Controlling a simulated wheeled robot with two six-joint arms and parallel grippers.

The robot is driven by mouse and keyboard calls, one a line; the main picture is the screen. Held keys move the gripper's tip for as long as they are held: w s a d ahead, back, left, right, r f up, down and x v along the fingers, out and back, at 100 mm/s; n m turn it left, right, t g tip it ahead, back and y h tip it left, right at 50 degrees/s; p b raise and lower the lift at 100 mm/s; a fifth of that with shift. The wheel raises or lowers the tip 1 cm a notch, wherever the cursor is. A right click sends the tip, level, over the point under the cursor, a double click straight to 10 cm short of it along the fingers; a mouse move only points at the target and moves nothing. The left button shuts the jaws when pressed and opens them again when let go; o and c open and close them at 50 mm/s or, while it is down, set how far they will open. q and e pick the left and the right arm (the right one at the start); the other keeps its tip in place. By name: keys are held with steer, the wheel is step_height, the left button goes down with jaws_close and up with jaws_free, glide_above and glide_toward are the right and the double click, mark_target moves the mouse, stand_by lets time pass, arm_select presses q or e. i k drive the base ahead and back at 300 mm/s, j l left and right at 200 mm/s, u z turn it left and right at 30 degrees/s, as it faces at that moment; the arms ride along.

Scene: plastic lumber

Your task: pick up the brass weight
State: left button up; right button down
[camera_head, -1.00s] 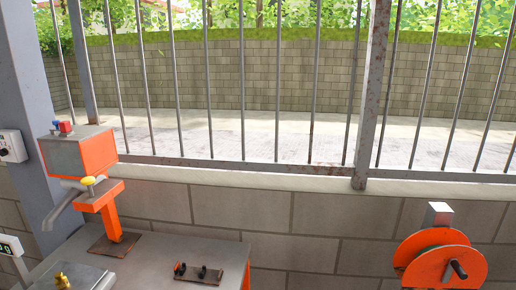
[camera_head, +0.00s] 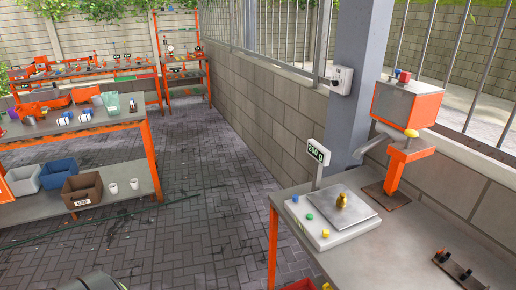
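The brass weight (camera_head: 341,200) is a small gold-coloured piece standing on the metal plate of a white scale (camera_head: 325,236). The scale sits on the left part of a grey workbench (camera_head: 413,254) at the right. Its raised display (camera_head: 318,153) shows green digits that look like a reading in grams. Neither of my grippers is in view, and nothing is touching the weight.
An orange and grey machine (camera_head: 406,102) stands behind the scale to the right. A small black-knobbed plate (camera_head: 460,268) lies at the bench's front right. A cluttered orange-framed table (camera_head: 80,130) with bins stands at left.

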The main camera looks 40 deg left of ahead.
mark_target(341, 202)
steer(key=k+j+u, duration=0.1)
steer(key=j+u, duration=0.55)
steer(key=l+u, duration=0.1)
steer(key=l, duration=0.3)
steer(key=k+l+u, duration=0.1)
steer(key=l, duration=0.3)
steer(key=k+l+u, duration=0.1)
steer(key=l, duration=0.3)
steer(key=k+l+u, duration=0.1)
steer(key=l, duration=0.3)
steer(key=k+l+u, duration=0.1)
steer(key=l, duration=0.25)
